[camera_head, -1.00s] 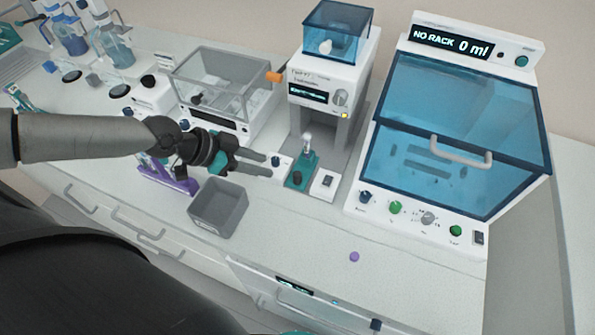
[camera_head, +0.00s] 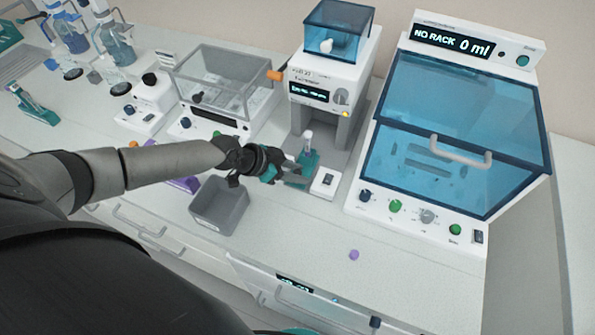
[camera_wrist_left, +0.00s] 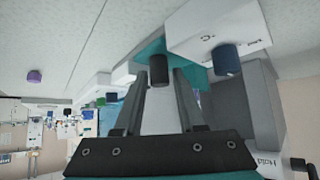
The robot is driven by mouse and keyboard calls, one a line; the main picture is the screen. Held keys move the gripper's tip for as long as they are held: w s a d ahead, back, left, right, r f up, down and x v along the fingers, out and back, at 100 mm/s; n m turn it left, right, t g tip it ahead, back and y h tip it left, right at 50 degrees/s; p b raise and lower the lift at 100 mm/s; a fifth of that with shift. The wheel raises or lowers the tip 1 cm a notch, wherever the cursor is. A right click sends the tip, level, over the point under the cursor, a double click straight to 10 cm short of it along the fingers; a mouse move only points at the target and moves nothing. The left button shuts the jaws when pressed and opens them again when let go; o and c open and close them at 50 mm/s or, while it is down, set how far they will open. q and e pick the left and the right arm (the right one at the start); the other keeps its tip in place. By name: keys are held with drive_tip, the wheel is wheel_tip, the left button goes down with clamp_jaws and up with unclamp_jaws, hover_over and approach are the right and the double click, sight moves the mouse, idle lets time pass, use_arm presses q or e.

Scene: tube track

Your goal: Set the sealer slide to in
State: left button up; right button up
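The sealer (camera_head: 323,85) is the white machine with a blue clear top and a small display. Its teal slide (camera_head: 312,157) lies at the open bay's front and carries an upright capped tube (camera_head: 308,140). My left gripper (camera_head: 304,178) is low at the slide's front end and partly hides it. In the left wrist view, its two fingers (camera_wrist_left: 160,78) stand apart, with the slide's dark knob (camera_wrist_left: 158,69) between or just beyond their tips. Contact with the knob cannot be told. The teal slide (camera_wrist_left: 150,49) shows behind the knob.
A white switch box (camera_head: 325,184) stands close right of the gripper. A blue-lidded machine (camera_head: 455,140) stands to the right. A small purple knob-like piece (camera_head: 354,255) lies on the clear front counter.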

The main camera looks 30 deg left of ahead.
use_arm(q)
drive_tip(key=shift+w+d+f, duration=0.1)
clamp_jaws()
idle(0.3)
idle(1.2)
